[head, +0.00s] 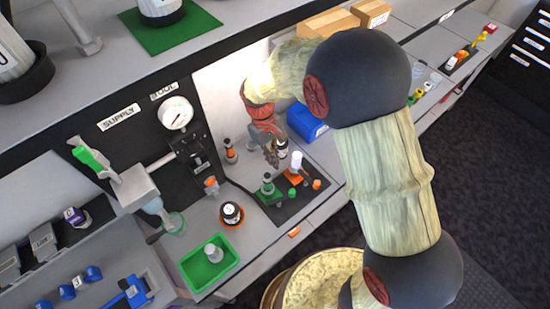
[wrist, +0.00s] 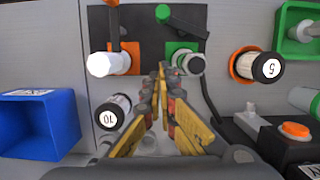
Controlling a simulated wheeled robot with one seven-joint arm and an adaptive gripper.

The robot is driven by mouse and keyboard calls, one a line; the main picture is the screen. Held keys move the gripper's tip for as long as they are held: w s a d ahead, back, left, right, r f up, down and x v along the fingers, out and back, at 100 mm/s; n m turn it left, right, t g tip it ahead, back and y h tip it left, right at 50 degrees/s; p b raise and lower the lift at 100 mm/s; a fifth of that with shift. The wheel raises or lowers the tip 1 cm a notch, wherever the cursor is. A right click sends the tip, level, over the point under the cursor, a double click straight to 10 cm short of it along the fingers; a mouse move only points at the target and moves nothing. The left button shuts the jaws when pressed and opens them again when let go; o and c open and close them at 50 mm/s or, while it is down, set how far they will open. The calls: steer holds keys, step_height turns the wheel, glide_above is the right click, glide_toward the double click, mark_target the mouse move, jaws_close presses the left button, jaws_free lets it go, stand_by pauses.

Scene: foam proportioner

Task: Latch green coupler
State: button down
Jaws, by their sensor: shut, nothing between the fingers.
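An orange coupler (wrist: 110,63) with a white cap stands left of the green one on the same black mat (wrist: 147,20). Bottle 10 (wrist: 113,110), bottle 5 (wrist: 265,66) in an orange ring, a blue bin (wrist: 38,125) and a green tray (wrist: 298,25) surround it.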

mark_target(281, 198)
steer(key=x, duration=0.6)
steer(key=shift+s+d+f, duration=0.15)
steer(key=shift+s+f, duration=0.05)
steer(key=shift+f, duration=0.05)
steer(key=shift+s+d+r, duration=0.15)
steer(key=shift+s+d, duration=0.6)
steer(key=shift+s, duration=0.25)
steer(key=shift+s+d, duration=0.3)
steer(key=shift+s, duration=0.15)
